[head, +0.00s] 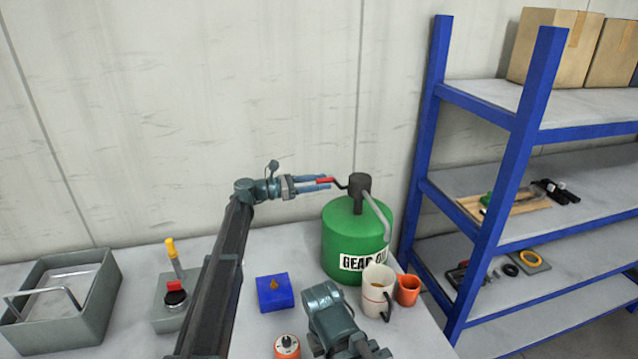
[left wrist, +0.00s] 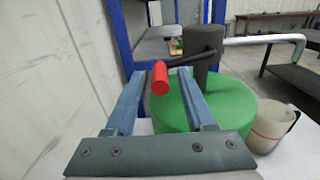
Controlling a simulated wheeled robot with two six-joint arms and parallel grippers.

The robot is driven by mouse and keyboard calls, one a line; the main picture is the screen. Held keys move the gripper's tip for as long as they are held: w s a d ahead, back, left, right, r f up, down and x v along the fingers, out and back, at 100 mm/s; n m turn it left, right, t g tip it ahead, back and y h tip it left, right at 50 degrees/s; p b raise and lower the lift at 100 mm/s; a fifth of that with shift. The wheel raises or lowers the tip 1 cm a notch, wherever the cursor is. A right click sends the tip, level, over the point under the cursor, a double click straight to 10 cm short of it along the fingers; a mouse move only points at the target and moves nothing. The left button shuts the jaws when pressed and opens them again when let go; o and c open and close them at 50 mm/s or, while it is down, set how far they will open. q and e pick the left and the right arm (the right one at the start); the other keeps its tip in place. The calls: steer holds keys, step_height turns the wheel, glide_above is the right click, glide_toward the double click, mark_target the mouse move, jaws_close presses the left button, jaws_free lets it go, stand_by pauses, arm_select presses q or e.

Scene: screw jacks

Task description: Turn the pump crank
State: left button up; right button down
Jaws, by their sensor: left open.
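The green pump drum (head: 342,238) stands at the back right of the bench, with a dark pump head (head: 359,188) on top. A bent black crank arm runs left from the head to a red crank handle (head: 324,181). My left gripper (head: 322,183) is open around the red handle. In the left wrist view, the red handle (left wrist: 160,78) sits between the two blue fingers of my left gripper (left wrist: 158,80), with gaps on both sides. The grey spout (head: 376,215) comes down on the drum's right side. My right gripper's fingers are not seen.
A white mug (head: 375,287) with brownish contents stands under the spout beside an orange cup (head: 407,290). A blue block (head: 275,293), an orange jack (head: 287,346), a lever box (head: 173,312) and a grey tray (head: 98,300) are on the bench. A blue shelf (head: 525,85) stands right.

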arm_select(q)
jaws_close()
stand_by(1.4)
